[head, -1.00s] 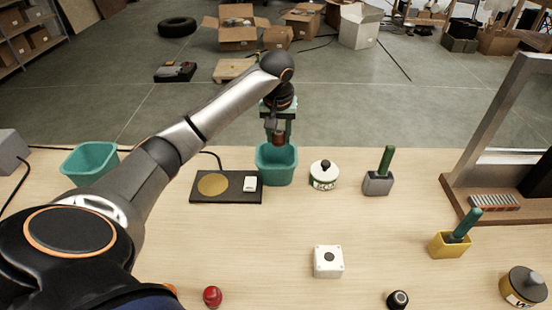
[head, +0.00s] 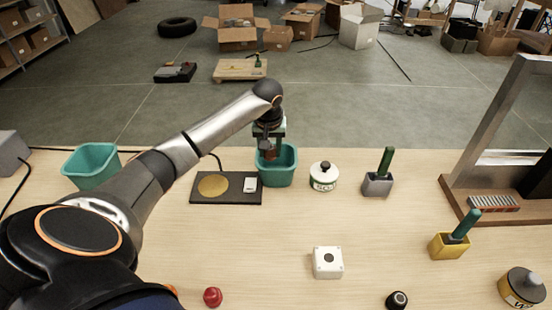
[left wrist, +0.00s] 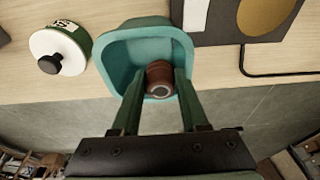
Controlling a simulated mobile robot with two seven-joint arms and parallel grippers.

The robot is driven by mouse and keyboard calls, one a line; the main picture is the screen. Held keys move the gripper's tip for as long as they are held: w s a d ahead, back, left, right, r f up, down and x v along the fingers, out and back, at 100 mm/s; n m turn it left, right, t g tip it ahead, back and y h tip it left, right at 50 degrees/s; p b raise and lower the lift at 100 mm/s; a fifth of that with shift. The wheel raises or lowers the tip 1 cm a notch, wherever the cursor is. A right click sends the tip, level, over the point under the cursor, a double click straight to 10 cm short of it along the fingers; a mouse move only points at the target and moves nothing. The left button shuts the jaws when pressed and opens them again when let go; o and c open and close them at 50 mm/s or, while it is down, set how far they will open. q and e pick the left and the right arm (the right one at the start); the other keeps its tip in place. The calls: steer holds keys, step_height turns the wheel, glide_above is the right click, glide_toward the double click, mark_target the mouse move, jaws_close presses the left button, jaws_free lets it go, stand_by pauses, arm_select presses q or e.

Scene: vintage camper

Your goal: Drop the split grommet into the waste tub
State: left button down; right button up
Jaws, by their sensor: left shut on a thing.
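My left gripper (head: 270,150) is shut on the split grommet (left wrist: 160,78), a short reddish-brown cylinder with a grey ring at its end. In the left wrist view the green fingers grip it from both sides. The grommet is over the mouth of a teal tub (head: 277,178), near one wall; how deep it sits is hard to tell. The tub also shows in the left wrist view (left wrist: 118,58). A second teal tub (head: 92,166) stands at the left; no label tells which is the waste tub. My right gripper is not in view.
A black pad with a gold disc (head: 213,186) lies left of the near tub. A white-lidded green jar (head: 324,176) and a grey holder with a green handle (head: 377,185) stand to its right. A white button box (head: 328,262) is in front.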

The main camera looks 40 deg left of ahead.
arm_select(q)
steer(key=shift+c, duration=1.7)
jaws_free()
steer(key=shift+a, duration=0.15)
steer(key=v, duration=1.2)
steer(key=shift+d+r+b, duration=0.3)
